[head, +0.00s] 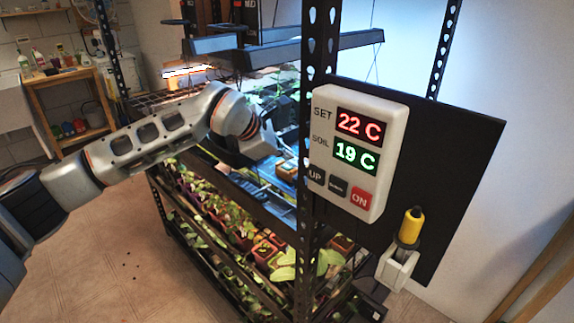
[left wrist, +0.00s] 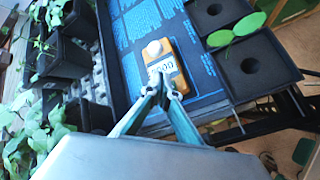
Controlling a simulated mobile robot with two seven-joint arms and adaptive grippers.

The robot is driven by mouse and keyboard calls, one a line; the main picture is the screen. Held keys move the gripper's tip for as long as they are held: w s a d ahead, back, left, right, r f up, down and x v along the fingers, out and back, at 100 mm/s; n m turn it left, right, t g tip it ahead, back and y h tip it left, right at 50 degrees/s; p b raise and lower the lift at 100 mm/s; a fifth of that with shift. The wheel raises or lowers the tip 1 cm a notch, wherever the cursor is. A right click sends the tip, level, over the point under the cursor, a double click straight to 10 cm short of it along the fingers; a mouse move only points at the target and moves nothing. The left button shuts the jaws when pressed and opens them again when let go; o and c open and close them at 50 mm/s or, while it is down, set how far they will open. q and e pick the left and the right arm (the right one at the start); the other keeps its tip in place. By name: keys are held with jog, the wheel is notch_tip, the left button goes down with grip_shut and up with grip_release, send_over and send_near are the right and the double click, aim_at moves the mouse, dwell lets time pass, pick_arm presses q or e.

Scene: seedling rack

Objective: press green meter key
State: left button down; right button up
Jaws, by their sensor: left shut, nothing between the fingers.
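The orange meter (left wrist: 181,88) lies on a blue printed mat (left wrist: 120,45) in the left wrist view. It has a pale display (left wrist: 162,66) and a round white part at its far end. I see no green key; the fingers cover part of the meter's face. My left gripper (left wrist: 165,82) is shut and empty, its tips over the meter just below the display. I cannot tell whether they touch it. In the head view my left arm reaches into the rack, and its fingertips are hard to make out. My right gripper is not in view.
A rack post (head: 306,190) and a controller box (head: 374,130) on a black panel (head: 440,170) stand right of my left arm. A yellow-handled tool (head: 411,226) sits in a holder there. Black pots (left wrist: 255,70) flank the mat. Seedlings fill the lower shelves.

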aim_at(286, 168)
pick_arm(q)
notch_tip(286, 168, up, 5)
jog(key=shift+r+p, duration=0.15)
jog(key=shift+p, duration=1.1)
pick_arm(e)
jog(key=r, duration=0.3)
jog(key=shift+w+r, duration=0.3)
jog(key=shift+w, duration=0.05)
